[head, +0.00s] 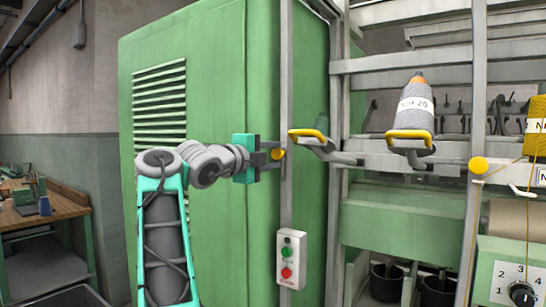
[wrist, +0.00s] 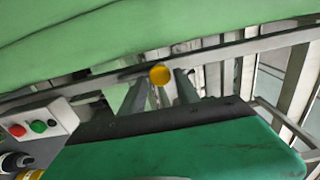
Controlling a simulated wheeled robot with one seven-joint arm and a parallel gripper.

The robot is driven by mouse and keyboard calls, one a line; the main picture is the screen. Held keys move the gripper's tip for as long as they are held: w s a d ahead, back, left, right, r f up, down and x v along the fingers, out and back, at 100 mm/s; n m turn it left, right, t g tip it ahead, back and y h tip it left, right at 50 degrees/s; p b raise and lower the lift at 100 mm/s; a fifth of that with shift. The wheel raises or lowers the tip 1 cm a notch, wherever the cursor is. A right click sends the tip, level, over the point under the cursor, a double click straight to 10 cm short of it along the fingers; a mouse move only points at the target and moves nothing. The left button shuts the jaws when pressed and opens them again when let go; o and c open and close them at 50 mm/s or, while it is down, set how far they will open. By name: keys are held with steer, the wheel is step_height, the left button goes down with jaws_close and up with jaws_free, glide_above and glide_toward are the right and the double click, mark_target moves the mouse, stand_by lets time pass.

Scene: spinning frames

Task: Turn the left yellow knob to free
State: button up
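The left yellow knob (head: 277,154) is a small round disc on the grey upright at the edge of the green cabinet. My gripper (head: 270,155) reaches it from the left, with one dark finger above and one below. In the wrist view the knob (wrist: 160,75) shows between the tips of the two open fingers (wrist: 161,84). I cannot tell whether either finger touches it. A second yellow knob (head: 478,165) sits on another upright to the right, away from my gripper.
A switch box (head: 290,260) with green and red buttons hangs on the upright below; it also shows in the wrist view (wrist: 38,123). A yellow-rimmed holder (head: 308,136) stands just right of the left knob. A large bobbin (head: 414,105) is further right. The green cabinet (head: 225,80) is close behind my arm.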

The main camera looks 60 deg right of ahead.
steer(key=w+a+b, duration=0.1)
steer(key=a, duration=0.6)
steer(key=shift+a, duration=0.15)
steer(key=shift+w, duration=0.1)
